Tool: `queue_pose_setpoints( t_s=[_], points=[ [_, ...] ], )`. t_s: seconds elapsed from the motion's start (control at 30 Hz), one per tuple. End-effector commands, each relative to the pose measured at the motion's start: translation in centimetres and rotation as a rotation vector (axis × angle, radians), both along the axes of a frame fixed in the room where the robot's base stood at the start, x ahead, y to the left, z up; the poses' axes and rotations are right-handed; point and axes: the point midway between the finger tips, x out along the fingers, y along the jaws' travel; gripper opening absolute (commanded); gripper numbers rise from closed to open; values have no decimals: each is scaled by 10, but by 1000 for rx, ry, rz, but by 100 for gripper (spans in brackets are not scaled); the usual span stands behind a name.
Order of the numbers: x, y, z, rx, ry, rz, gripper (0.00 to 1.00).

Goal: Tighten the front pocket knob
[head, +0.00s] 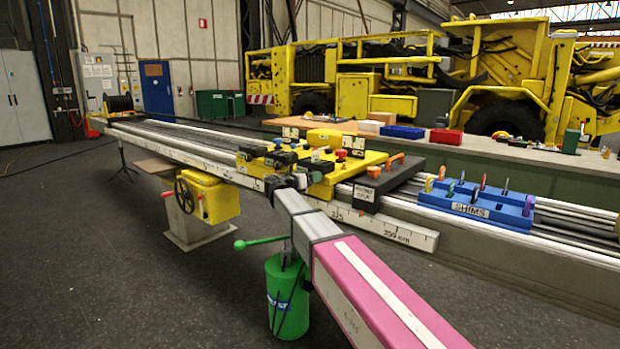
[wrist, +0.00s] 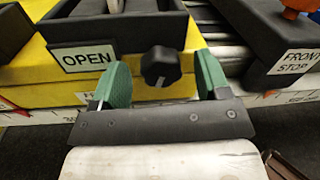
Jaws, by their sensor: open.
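In the wrist view a black lobed knob (wrist: 160,66) with a pale mark sticks out from the front of a yellow block (wrist: 30,75). My gripper (wrist: 163,70) is open, with one green finger to the left of the knob and one to its right. Gaps show between the knob and both fingers. In the head view my gripper (head: 284,184) is at the near side of the yellow carriage (head: 343,172) on the rail. My arm hides the knob there.
An OPEN label (wrist: 84,58) is on the block left of the knob. The black front stop (head: 372,188) stands to the right, with a blue shims tray (head: 478,206) beyond it. A green canister (head: 288,300) with a green handle is below my arm.

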Motion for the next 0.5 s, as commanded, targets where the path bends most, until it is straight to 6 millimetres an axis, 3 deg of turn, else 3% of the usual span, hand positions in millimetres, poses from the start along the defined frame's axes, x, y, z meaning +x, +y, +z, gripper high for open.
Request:
queue_pose_setpoints(
  t_s=[0.23,0.3,0.4,0.5],
  points=[
    [0,0,0,0,0,0,69],
    [0,0,0,0,0,0,46],
    [0,0,0,0,0,0,20],
    [0,0,0,0,0,0,20]
  ],
)
